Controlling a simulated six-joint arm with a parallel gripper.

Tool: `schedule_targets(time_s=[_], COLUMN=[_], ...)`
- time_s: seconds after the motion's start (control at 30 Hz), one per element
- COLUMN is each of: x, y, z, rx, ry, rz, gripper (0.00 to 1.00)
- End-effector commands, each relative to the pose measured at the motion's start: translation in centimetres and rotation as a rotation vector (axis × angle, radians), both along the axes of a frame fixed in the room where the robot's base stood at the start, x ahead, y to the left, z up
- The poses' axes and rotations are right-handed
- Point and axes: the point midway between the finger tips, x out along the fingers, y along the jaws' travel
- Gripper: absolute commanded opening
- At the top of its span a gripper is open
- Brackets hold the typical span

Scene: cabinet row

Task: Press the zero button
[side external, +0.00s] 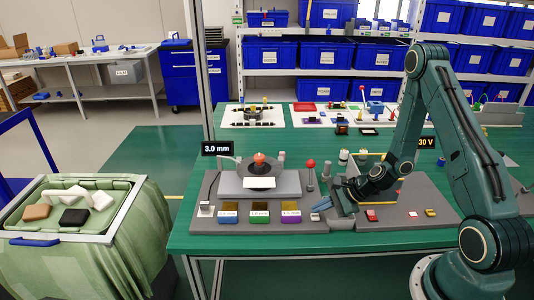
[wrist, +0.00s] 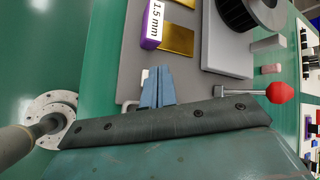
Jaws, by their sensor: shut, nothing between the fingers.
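My gripper (side external: 322,204) has blue fingers, closed together with nothing between them. In the side view it hangs low over the front right of the grey gauge base (side external: 240,190). A small pale block (side external: 314,216) sits beside the fingertips; I cannot tell whether they touch it. In the wrist view my gripper (wrist: 158,82) covers part of a small pale piece (wrist: 146,76) at the base's edge. No zero marking is readable, so I cannot tell which part is the zero button. A black display (side external: 218,149) above the gauge reads 3.0 mm.
A lever with a red ball (wrist: 279,92) stands close to my gripper. A purple block (wrist: 156,22) marked 1.5 mm and a gold plate (wrist: 178,38) lie nearby. A second grey panel with a red button (side external: 370,215) is at the right. Bare green table (wrist: 98,60) borders the base.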

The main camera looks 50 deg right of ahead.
Motion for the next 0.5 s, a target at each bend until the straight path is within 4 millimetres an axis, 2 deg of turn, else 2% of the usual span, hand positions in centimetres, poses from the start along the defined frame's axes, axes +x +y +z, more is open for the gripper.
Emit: schedule_targets(time_s=[0.5], x=[0.01], y=[-0.03], z=[-0.82], rx=[0.0], ry=[-0.001], rz=[-0.001], gripper=[0.0])
